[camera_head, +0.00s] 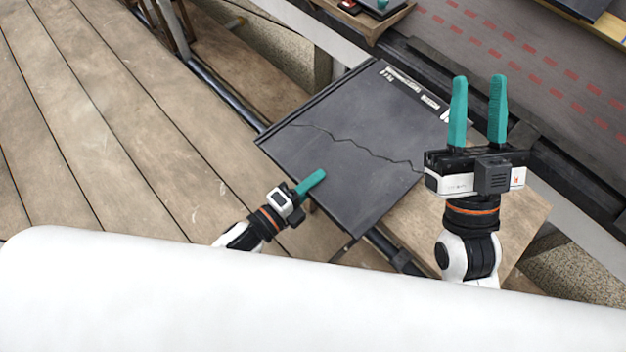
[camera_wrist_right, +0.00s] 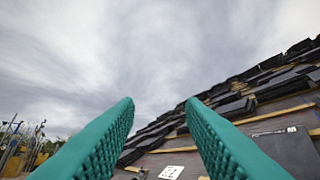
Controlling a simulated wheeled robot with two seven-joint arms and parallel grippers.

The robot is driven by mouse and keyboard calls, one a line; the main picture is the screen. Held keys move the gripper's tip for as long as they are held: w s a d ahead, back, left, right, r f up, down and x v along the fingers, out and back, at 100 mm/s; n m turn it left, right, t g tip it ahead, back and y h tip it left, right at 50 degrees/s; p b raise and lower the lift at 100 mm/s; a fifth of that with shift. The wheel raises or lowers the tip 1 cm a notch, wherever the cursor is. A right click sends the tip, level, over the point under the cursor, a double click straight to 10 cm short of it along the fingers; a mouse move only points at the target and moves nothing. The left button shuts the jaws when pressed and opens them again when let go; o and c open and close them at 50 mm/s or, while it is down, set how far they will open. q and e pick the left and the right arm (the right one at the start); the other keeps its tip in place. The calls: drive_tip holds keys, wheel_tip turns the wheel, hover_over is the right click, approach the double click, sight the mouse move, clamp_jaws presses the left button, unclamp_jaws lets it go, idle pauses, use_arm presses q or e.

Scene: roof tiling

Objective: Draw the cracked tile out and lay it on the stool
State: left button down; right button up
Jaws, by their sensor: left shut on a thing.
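The cracked tile (camera_head: 335,165) is a dark grey slab with a jagged crack across its middle and pale lettering near its far edge. My left gripper (camera_head: 312,182) is shut on the tile's near left edge. The tile appears clear of the roof, over a dark rail and wooden boards; whether it touches them I cannot tell. My right gripper (camera_head: 478,85) is open and empty, fingers pointing up, at the tile's right; its fingers also frame the right wrist view (camera_wrist_right: 160,105). I cannot pick out the stool with certainty.
Wide wooden planks (camera_head: 90,110) fill the left. A dark rail (camera_head: 218,88) runs beside them, with a board (camera_head: 500,210) beyond. A wooden tray-like surface (camera_head: 385,25) with small items stands at the top. The roof (camera_head: 520,50) with red dashes lies at upper right.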

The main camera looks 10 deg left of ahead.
use_arm(q)
drive_tip(key=shift+f, duration=0.1)
use_arm(e)
drive_tip(key=shift+s+r+t+y, duration=0.3)
drive_tip(key=shift+s+r+t, duration=0.05)
drive_tip(key=shift+s+t, duration=0.15)
use_arm(q)
drive_tip(key=c, duration=1.3)
unclamp_jaws()
drive_tip(key=shift+o, duration=0.7)
drive_tip(key=shift+f, duration=0.25)
drive_tip(key=shift+s+a, duration=0.2)
drive_tip(key=p+v, duration=0.1)
drive_tip(key=v, duration=0.6)
use_arm(e)
drive_tip(key=shift+w+a+f+g+h, duration=0.1)
drive_tip(key=shift+w+f+g+h, duration=0.3)
drive_tip(key=shift+w+f+g, duration=0.65)
drive_tip(key=shift+w+f+g+h, duration=0.4)
drive_tip(key=shift+w+f+g, duration=0.45)
drive_tip(key=shift+f+g, duration=0.3)
use_arm(q)
drive_tip(key=shift+r, duration=0.15)
